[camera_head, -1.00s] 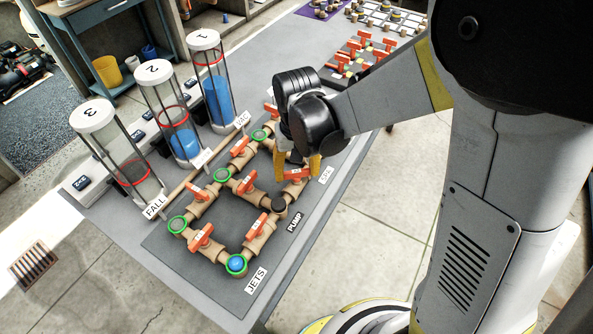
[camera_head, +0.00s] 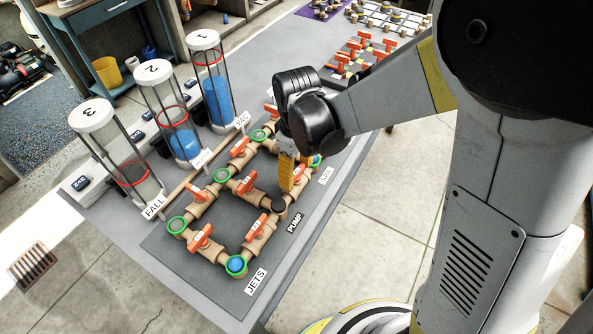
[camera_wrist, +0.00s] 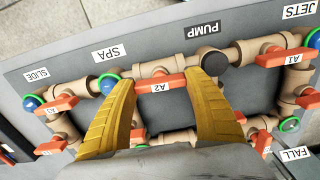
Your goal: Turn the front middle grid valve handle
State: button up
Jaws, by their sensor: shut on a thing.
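The front middle valve handle, an orange bar labelled A2 (camera_wrist: 172,82), sits on the tan pipe between the SPA and PUMP signs in the wrist view. It lies roughly along the pipe there. My gripper (camera_head: 294,177) reaches down over this valve at the front edge of the grid. Its yellow fingers also show in the wrist view (camera_wrist: 160,80), one at each end of the handle, shut on it. In the head view the fingers hide most of the handle, and the near finger covers part of the other.
Other orange handles stand close by, such as A1 (camera_wrist: 285,57) and one near JETS (camera_head: 257,226). A dark round cap (camera_head: 279,206) is beside the valve. Three clear cylinders, including cylinder 2 (camera_head: 177,115), stand behind the grid. Open floor lies in front of the table.

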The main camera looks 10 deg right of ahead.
aim_at(297, 171)
jog(key=shift+n, duration=0.3)
dwell(0.4)
jog(key=o, duration=1.2)
jog(key=shift+r, duration=0.1)
notch_tip(297, 171, up, 12)
jog(key=s+d+r+m+t, duration=0.3)
jog(key=s+d+m+t, duration=0.4)
jog(key=s+d+m, duration=0.3)
jog(key=d, duration=0.3)
jog(key=shift+s+m, duration=0.25)
jog(key=shift+m, duration=0.05)
